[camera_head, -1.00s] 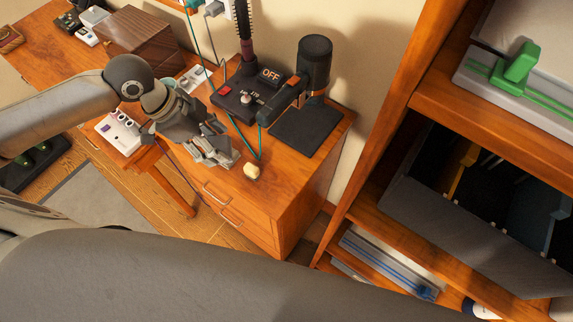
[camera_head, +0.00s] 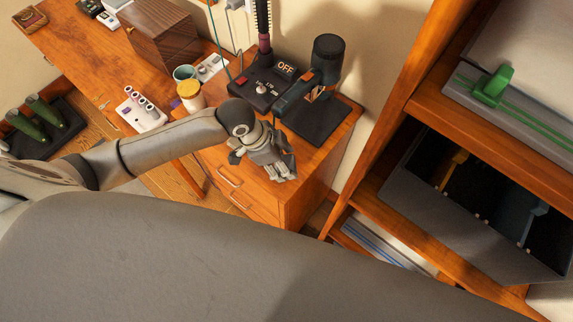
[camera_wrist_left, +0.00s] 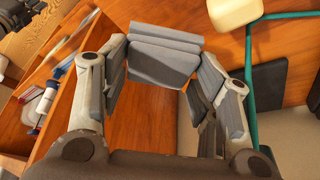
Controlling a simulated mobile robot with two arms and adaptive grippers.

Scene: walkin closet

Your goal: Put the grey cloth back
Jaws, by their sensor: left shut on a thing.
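My left gripper (camera_head: 281,172) is over the near edge of the wooden drawer cabinet (camera_head: 238,162). In the left wrist view, its fingers are shut on a small folded grey cloth (camera_wrist_left: 163,60), held between the fingertips. In the head view the cloth is too small and too close in colour to the fingers to tell apart. My right gripper is not in view.
A black hair dryer (camera_head: 328,65) stands on a dark mat (camera_head: 318,122) behind the gripper. A jar (camera_head: 190,95) stands left. Wooden shelves (camera_head: 470,115) hold a grey bin (camera_head: 410,205).

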